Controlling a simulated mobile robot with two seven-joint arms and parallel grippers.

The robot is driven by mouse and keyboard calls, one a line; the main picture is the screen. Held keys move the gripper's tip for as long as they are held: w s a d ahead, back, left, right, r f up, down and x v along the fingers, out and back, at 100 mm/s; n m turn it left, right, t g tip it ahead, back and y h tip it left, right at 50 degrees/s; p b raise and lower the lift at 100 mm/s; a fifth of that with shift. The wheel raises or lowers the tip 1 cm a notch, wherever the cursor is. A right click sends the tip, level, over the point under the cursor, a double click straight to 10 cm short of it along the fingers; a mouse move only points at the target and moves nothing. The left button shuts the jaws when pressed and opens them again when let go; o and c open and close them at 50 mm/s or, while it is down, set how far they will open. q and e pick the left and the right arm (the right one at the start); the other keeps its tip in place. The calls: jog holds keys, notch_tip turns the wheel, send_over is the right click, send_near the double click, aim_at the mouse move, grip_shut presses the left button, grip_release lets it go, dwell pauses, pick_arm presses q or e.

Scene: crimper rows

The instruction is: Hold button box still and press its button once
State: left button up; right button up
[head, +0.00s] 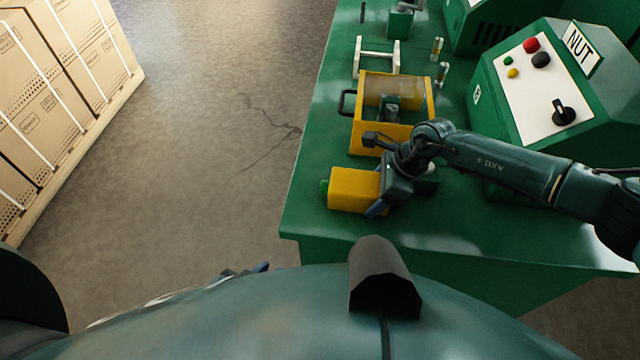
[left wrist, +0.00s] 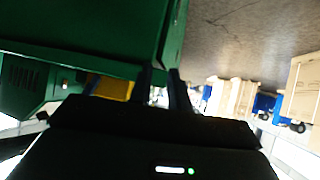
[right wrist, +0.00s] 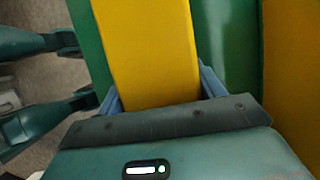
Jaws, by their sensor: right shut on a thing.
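The yellow button box (head: 354,190) lies on the green bench near its front left corner, with a small green button (head: 324,187) on its left end. My right gripper (head: 379,194) is shut on the box's right part. The right wrist view shows the yellow box (right wrist: 148,50) between the blue fingers, its button out of view. My left gripper (head: 246,271) is low in the head view, left of the bench edge and apart from the box. Its fingers (left wrist: 162,88) stand apart with nothing between them. Yellow shows beside them in the left wrist view; I cannot tell what it is.
A yellow open-topped fixture (head: 372,138) with a black handle stands just behind the box. A green control panel (head: 535,85) marked NUT is at the right. Strapped cartons (head: 65,80) stand far left. Floor left of the bench is clear.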

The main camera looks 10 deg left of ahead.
pick_arm(q)
grip_shut()
dwell(1.0)
jog(key=shift+f, duration=0.1)
